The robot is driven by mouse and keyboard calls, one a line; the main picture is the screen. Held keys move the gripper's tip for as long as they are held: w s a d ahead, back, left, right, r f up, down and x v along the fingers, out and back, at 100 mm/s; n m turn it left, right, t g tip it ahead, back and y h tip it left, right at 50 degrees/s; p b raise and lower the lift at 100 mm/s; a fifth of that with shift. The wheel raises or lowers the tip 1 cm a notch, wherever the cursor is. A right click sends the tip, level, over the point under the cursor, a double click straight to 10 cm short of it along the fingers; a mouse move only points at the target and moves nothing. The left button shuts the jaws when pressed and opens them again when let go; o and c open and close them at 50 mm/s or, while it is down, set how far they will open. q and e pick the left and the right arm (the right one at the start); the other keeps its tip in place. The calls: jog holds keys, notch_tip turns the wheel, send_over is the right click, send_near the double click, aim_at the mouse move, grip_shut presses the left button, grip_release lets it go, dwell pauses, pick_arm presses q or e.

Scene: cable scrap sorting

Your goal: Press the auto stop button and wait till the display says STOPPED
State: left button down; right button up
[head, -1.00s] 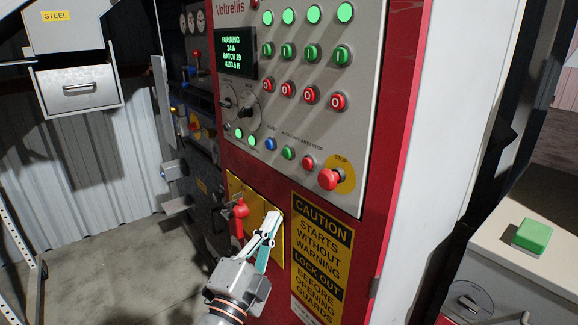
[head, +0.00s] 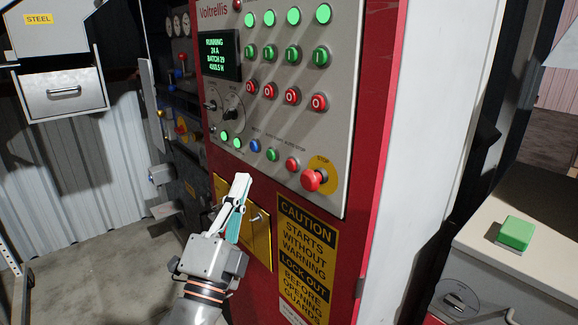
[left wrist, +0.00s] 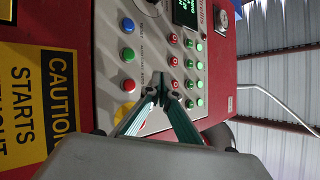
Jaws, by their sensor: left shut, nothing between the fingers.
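The auto stop button is the small red button (head: 292,164) on the grey panel, right of a green and a blue button. In the left wrist view it is the red button (left wrist: 128,85) left of my fingertips. The display (head: 218,52) reads RUNNING, 24 A, BATCH 29, with an hours line below. My left gripper (head: 243,178) is shut and empty. In the head view it is below and left of the auto stop button. In the left wrist view its fingertips (left wrist: 163,92) appear apart from that button. My right gripper is in neither view.
A large red mushroom stop button (head: 312,180) on a yellow disc sits just right of the auto stop button. Rows of green and red buttons are above. A yellow plate (head: 256,240) and a caution sign (head: 307,250) are below. A green block-like button (head: 516,233) is at right.

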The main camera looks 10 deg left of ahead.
aim_at(292, 165)
pick_arm(q)
jog(key=w+d, duration=0.5)
jog(key=w, duration=0.1)
jog(key=shift+b, duration=0.45)
jog(key=shift+w, duration=0.1)
dwell(0.8)
jog(key=shift+w, duration=0.1)
jog(key=shift+w+d, duration=0.2)
jog(key=shift+w, duration=0.05)
jog(key=shift+w+d+b, duration=0.3)
jog(key=shift+w+b, duration=0.05)
dwell(1.1)
jog(key=shift+s+a, duration=0.1)
jog(key=shift+s, duration=0.05)
jog(key=shift+s+a, duration=0.4)
jog(key=shift+s, duration=0.15)
